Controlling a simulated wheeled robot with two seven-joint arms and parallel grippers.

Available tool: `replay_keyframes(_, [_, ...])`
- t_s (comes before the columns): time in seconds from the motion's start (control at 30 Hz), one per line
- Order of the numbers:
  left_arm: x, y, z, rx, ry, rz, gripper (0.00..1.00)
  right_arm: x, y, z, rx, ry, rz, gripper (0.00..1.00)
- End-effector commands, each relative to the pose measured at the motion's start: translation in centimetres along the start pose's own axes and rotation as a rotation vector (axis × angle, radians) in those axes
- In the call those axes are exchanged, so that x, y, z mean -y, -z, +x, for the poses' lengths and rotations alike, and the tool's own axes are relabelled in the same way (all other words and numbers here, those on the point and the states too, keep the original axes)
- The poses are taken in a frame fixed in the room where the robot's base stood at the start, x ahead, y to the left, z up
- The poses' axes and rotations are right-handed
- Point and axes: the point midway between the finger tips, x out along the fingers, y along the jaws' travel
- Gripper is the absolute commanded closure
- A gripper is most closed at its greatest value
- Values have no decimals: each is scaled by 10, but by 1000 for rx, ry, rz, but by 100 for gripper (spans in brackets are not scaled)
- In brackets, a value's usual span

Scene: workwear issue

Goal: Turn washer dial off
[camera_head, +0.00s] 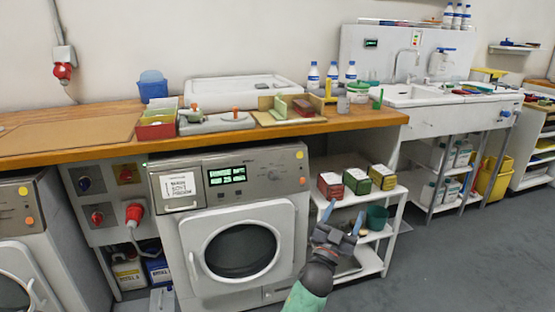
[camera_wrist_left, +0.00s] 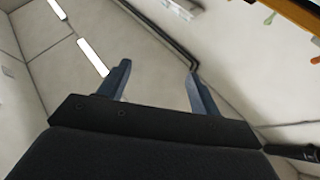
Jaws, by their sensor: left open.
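The washer (camera_head: 238,228) stands under the wooden counter with its round door closed. Its control panel carries a lit green display (camera_head: 227,174) and a dial (camera_head: 273,174) to the right of the display. The dial is small here and I cannot read its setting. My left gripper (camera_head: 341,213) is open and empty, in front of the low shelf to the right of the washer, below and right of the dial. In the left wrist view its two blue-grey fingers (camera_wrist_left: 157,88) are spread apart with nothing between them. My right gripper does not show.
A second washer (camera_head: 40,240) stands at the left edge. A white shelf (camera_head: 392,197) with several small boxes and a teal cup is beside the washer. The wooden counter (camera_head: 372,115) overhangs the panel. Grey floor is free at right.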

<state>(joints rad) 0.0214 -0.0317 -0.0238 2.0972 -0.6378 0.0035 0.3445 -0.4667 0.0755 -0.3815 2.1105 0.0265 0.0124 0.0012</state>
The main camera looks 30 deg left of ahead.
Motion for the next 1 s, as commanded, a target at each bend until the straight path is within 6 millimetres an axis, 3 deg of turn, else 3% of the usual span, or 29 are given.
replay_keyframes(0.03, [32, -10, 26, 88, 63, 27, 36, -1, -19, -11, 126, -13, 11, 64])
replay_keyframes(0.13, [89, -49, 48, 262, 199, 70, 36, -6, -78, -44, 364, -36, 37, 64])
replay_keyframes(0.3, [172, -99, 56, 498, 420, 109, 36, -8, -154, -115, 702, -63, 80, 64])
replay_keyframes(0.4, [204, -117, 52, 588, 517, 120, 36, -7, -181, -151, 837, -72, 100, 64])
replay_keyframes(0.5, [222, -127, 46, 642, 579, 123, 36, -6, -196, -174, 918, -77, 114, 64])
replay_keyframes(0.6, [231, -134, 44, 667, 606, 125, 36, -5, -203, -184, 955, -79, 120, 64])
replay_keyframes(1.0, [261, -161, 75, 668, 610, 127, 36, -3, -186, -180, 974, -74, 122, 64])
